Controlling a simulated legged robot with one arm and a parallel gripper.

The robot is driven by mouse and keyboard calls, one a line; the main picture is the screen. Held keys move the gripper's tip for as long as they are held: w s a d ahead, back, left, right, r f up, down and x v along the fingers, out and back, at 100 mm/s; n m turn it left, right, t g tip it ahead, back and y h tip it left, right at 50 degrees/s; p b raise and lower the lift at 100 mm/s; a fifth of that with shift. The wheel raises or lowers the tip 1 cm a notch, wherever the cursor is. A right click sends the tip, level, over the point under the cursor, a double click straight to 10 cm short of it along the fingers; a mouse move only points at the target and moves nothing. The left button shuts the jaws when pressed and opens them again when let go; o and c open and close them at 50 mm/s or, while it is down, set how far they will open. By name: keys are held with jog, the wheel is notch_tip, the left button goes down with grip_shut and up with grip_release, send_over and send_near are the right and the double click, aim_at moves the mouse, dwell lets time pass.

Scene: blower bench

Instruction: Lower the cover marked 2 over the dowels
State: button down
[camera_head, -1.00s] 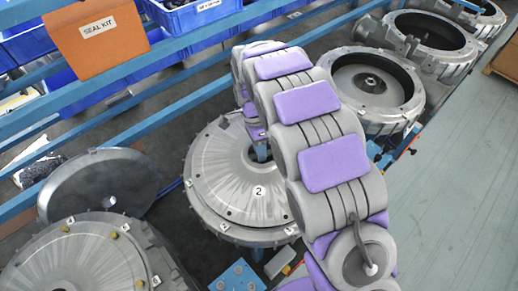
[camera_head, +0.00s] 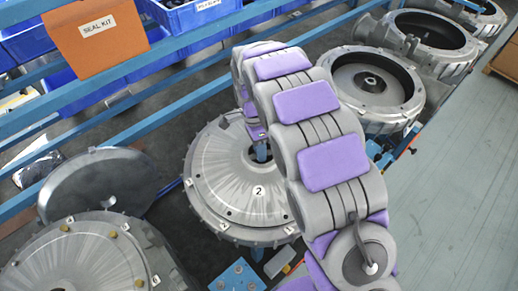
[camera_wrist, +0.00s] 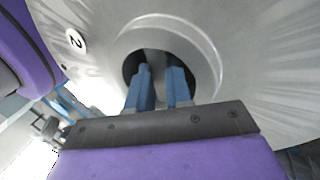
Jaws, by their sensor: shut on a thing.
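The cover marked 2 (camera_head: 225,190) is a round grey metal disc with a central hole, in the middle of the head view. It also fills most of the wrist view (camera_wrist: 255,60), with its "2" label at the upper left. My gripper (camera_wrist: 160,75) has its two blue fingers in the cover's central hole and is shut on the cover. In the head view my arm hides part of the cover's right side. The dowels under the cover are hidden, and I cannot tell the gap below it.
Another grey cover (camera_head: 75,262) with brass-coloured bolts sits at the lower left, beside a plain grey disc (camera_head: 100,187). Open round housings (camera_head: 375,120) stand at the upper right. A blue block (camera_head: 238,275) lies in front.

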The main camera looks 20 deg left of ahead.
jog(key=shift+f, duration=0.1)
dwell(0.4)
jog(key=c, duration=1)
grip_release()
jog(key=shift+d, duration=0.1)
jog(key=shift+o, duration=0.2)
jog(key=p+v, duration=0.5)
jog(key=v, duration=1.2)
